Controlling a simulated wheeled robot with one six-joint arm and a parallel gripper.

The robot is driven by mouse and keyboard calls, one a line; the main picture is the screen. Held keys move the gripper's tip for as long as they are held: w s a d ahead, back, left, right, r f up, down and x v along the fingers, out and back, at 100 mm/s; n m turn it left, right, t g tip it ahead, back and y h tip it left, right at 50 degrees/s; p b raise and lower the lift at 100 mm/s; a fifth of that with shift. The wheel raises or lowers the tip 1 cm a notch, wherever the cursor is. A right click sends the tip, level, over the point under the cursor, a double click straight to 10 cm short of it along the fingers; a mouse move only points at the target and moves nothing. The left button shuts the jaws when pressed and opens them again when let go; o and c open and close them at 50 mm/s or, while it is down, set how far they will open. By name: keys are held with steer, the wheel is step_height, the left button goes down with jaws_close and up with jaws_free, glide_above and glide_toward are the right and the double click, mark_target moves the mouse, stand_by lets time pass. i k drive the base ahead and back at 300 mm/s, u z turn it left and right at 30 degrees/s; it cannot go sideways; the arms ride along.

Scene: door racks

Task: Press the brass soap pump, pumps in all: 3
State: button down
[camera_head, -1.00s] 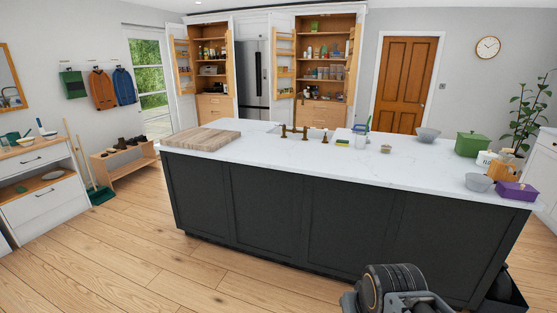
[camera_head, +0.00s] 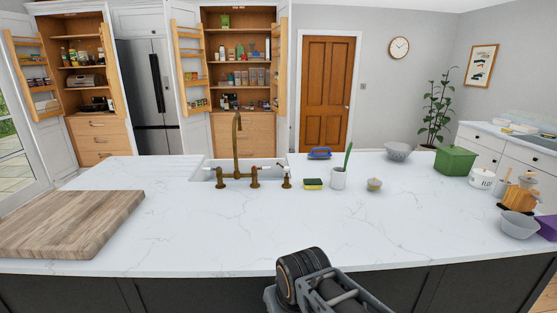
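The brass soap pump (camera_head: 286,181) stands upright on the white worktop at the front right of the sink, just right of the brass tap (camera_head: 237,150) and its handles. It is small in the picture, and its top is hard to make out. Part of my arm, dark and rounded with grey links, shows at the bottom middle, well in front of the pump and apart from it. My gripper's fingertips do not show.
A yellow-green sponge (camera_head: 313,184), a white cup with a green brush (camera_head: 338,178) and a small pot (camera_head: 374,185) stand right of the pump. A wooden board (camera_head: 72,222) lies at left. The white island top (camera_head: 230,235) is clear in front of the sink.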

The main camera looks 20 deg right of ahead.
mark_target(287, 169)
steer(key=z, duration=0.3)
steer(key=i, duration=0.9)
steer(key=z, duration=0.35)
